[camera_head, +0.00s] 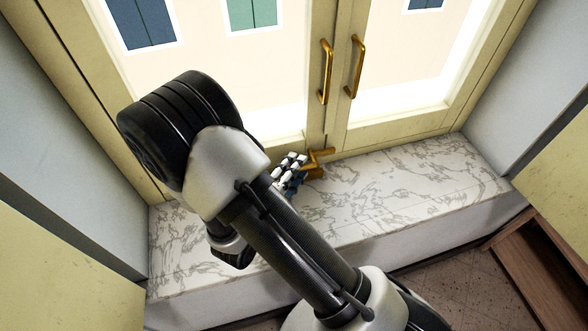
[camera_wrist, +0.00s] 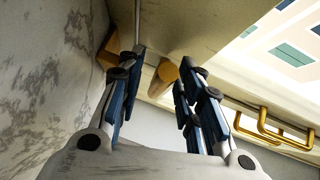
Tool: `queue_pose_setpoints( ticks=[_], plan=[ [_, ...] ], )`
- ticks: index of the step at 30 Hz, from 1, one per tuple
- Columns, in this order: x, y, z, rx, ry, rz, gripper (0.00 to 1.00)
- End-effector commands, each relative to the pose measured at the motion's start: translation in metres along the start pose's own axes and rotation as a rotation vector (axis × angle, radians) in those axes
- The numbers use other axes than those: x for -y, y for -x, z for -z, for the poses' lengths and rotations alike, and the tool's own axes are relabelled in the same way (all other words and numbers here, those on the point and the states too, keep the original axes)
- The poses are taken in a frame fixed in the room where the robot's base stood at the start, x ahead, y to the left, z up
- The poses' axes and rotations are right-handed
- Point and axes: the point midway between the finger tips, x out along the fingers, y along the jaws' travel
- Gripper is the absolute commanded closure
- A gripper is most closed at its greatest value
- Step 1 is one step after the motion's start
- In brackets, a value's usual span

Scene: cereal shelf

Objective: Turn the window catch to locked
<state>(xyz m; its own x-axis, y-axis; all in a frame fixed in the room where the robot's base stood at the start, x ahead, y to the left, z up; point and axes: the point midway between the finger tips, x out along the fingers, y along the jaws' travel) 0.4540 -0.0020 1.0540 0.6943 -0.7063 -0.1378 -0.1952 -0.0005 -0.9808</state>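The window catch (camera_head: 318,161) is a golden-brown fitting low on the window frame, where the two sashes meet, just above the marble sill. In the wrist view its rounded golden end (camera_wrist: 167,72) shows between my fingertips, closer to the right finger. Another tan part (camera_wrist: 108,50) lies behind the left finger. My gripper (camera_head: 290,168) is at the catch's left side in the head view. In the wrist view my gripper (camera_wrist: 162,78) has its fingers apart, with a gap between them. I cannot tell whether a finger touches the catch.
Two upright gold handles, left (camera_head: 325,72) and right (camera_head: 356,67), stand on the sashes above the catch. The marble sill (camera_head: 400,185) is clear to the right. Grey side walls (camera_head: 535,105) flank the window. A brown wooden piece (camera_head: 540,270) is at the lower right.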

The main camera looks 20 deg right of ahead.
Motion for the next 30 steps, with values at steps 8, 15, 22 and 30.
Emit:
queue_pose_setpoints(
  ticks=[8,15,22,30],
  plan=[
    [0.0001,0.0003,0.0,0.0,0.0,0.0,0.76],
    [0.0,0.0004,0.0001,-0.001,0.0,0.0,0.92],
    [-0.0001,0.0004,0.0002,-0.001,0.0,-0.001,1.0],
    [-0.0002,0.0004,0.0002,-0.001,0.0,-0.001,1.0]
  ],
)
